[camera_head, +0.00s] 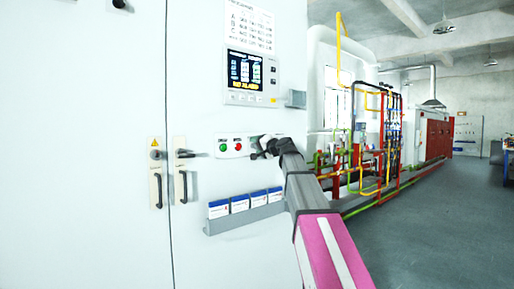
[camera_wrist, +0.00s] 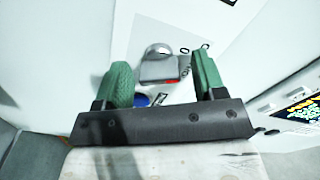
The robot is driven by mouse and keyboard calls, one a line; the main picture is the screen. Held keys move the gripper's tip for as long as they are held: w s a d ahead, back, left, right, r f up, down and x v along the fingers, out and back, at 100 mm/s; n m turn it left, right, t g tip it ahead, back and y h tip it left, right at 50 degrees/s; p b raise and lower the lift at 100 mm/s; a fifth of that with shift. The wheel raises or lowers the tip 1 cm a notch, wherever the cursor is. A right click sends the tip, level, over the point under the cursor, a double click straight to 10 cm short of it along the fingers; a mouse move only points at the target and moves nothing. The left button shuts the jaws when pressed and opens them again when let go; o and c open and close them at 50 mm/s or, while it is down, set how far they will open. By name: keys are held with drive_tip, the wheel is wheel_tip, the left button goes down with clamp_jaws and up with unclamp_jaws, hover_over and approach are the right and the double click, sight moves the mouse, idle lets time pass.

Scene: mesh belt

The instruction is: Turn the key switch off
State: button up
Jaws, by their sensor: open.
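My gripper (camera_head: 263,147) is at the right end of the small button panel on the pale cabinet in the head view. In the wrist view its two green fingers (camera_wrist: 161,64) are apart, one on each side of a grey piece with a rounded top (camera_wrist: 158,68), likely the key switch. The grey piece stands out from a white plate. I cannot tell whether the fingers touch it. A bit of red and a blue round part (camera_wrist: 142,99) show just below it, partly hidden by my gripper. In the head view my gripper hides the switch.
The button panel has a green button (camera_head: 223,147) and a red button (camera_head: 238,146). A lit display (camera_head: 245,72) sits above, and a grey rack (camera_head: 245,218) with several boxes juts out below. Cabinet handles (camera_head: 181,188) stand at left. Open floor lies at right.

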drive_tip(key=v, duration=1)
drive_tip(key=shift+s, duration=0.15)
drive_tip(key=shift+d+f, duration=0.1)
drive_tip(key=s+f+n+g+h, duration=0.1)
drive_tip(key=s+f+g+h, duration=0.15)
drive_tip(key=f, duration=1.65)
drive_tip(key=s+f+n+g+h, duration=0.15)
drive_tip(key=f+g, duration=0.25)
drive_tip(key=f, duration=1.4)
drive_tip(key=s+d+f+g+h, duration=0.1)
drive_tip(key=s+f+g+h, duration=0.1)
drive_tip(key=s+f, duration=0.5)
drive_tip(key=s+d+f+n+g+h, duration=0.1)
drive_tip(key=s+f+g+h, duration=0.1)
drive_tip(key=s+f, duration=0.5)
drive_tip(key=s+d+f+n+g+h, duration=0.1)
drive_tip(key=s+f+g, duration=0.3)
drive_tip(key=f, duration=1.1)
drive_tip(key=s+d+h, duration=0.1)
drive_tip(key=s, duration=0.2)
drive_tip(key=shift+h, duration=0.3)
drive_tip(key=shift+f, duration=0.1)
